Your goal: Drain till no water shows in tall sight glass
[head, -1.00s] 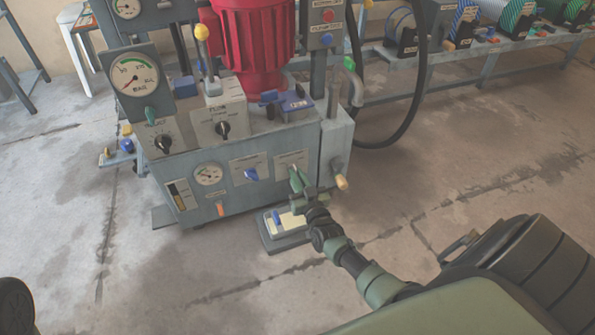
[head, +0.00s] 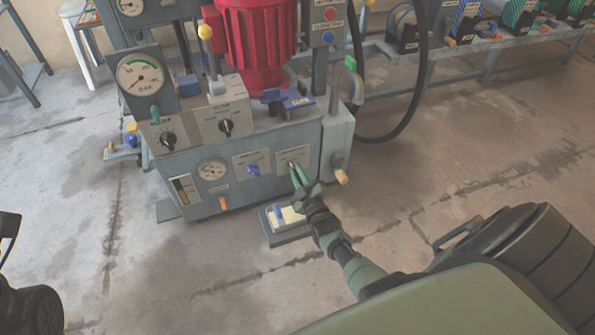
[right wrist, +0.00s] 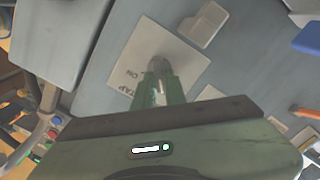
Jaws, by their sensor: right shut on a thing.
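The grey press base carries a small upright sight glass (head: 181,190) at the left end of its front face. It has a dark slot with a pale strip; its water level is too small to read. My right gripper (head: 297,174) is shut on a tap at a pale plate (head: 293,157) at the right of the front face. In the right wrist view the fingers (right wrist: 161,78) close on the tap in front of a plate (right wrist: 135,60) lettered "TAP" and "ON". The fingers hide most of the tap. My left gripper is not in view.
A blue knob (head: 253,169) and a round gauge (head: 212,169) sit left of the tap. An orange-tan handle (head: 341,177) sticks out to its right. Open concrete floor lies in front.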

